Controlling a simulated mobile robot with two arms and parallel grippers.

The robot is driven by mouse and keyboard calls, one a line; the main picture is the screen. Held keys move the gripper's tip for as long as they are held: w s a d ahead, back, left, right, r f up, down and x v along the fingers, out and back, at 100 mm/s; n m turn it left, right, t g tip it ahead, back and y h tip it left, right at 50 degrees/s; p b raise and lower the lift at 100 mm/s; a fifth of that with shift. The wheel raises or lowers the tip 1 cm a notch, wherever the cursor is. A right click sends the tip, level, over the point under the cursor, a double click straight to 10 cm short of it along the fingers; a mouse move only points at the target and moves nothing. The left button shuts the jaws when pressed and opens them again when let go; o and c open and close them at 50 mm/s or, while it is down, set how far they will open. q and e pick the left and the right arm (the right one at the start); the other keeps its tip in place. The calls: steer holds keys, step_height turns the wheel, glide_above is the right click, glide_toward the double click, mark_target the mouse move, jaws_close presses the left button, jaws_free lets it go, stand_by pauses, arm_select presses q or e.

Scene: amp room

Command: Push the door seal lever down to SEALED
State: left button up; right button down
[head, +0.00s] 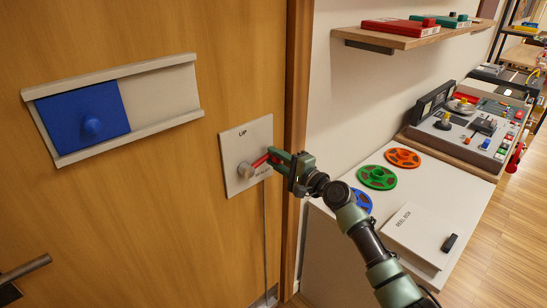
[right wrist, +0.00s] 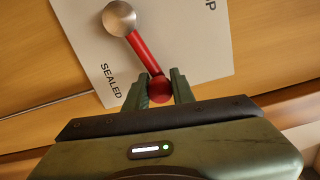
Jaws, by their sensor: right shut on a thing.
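The door seal lever is a red rod with a silver round hub (head: 245,169) on a pale plate (head: 234,139) on the wooden door. The plate reads UP at the top; SEALED is readable in the right wrist view. The lever (right wrist: 145,54) points right and slightly up in the head view. My right gripper (head: 284,161) is at the lever's outer end. In the right wrist view its fingers (right wrist: 159,90) are shut around the red knob at the tip. My left gripper is not in view.
A blue sliding panel (head: 82,117) sits in a rail on the door. A door handle (head: 25,269) is at lower left. A shelf (head: 400,40) hangs above.

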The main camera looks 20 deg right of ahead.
steer(key=shift+f+m, duration=0.75)
steer(key=shift+m, duration=0.35)
steer(key=c, duration=1.2)
jaws_free()
steer(key=b+v, duration=0.1)
steer(key=v, duration=0.6)
steer(key=shift+s+d, duration=0.15)
steer(key=shift+s, duration=0.2)
